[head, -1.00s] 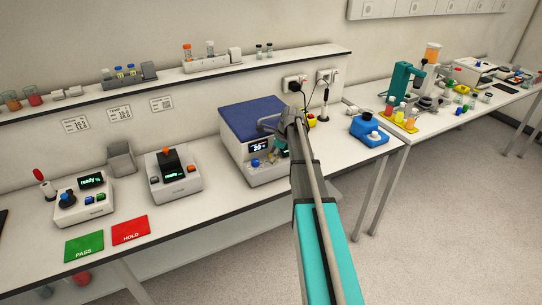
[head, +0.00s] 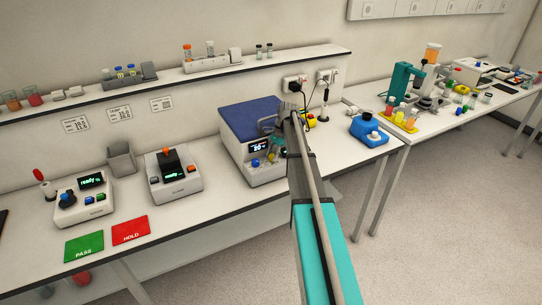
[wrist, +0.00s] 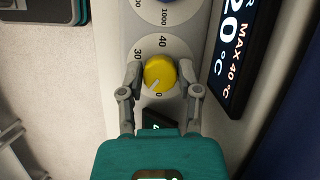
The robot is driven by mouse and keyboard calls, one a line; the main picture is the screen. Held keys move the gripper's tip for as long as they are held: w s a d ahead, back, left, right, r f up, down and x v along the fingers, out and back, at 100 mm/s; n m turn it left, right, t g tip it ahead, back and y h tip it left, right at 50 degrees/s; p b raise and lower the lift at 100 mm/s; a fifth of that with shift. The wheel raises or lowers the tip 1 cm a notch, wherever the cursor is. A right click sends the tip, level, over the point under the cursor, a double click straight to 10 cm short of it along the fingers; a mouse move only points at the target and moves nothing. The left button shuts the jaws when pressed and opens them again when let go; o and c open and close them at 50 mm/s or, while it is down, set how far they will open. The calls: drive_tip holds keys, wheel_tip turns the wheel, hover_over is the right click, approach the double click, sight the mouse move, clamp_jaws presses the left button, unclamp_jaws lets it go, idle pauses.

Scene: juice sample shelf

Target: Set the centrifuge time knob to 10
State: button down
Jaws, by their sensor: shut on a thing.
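The centrifuge (head: 233,147) is a white box with a dark blue lid, at the middle of the bench in the head view. Its yellow knob (wrist: 159,73) shows in the wrist view on a round dial with 0, 30 and 40 readable. The knob's pale pointer mark aims down and left, near the 0; other numbers are hidden. My gripper (wrist: 162,86) is shut on the yellow knob, one finger on each side. A blue knob with a 1000 mark sits above it, partly cut off.
The centrifuge display (wrist: 240,42) reads 20 °C, MAX 40 °C, close beside my right finger. A blue device (head: 369,131) stands to the right. A grey instrument (head: 174,178) and red HOLD card (head: 130,229) lie to the left.

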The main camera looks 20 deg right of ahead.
drive_tip(key=shift+d, duration=0.1)
drive_tip(key=shift+c, duration=1.5)
unclamp_jaws()
drive_tip(key=shift+c, duration=0.5)
drive_tip(key=shift+o, duration=0.5)
drive_tip(key=shift+r, duration=0.1)
drive_tip(key=shift+s, duration=0.1)
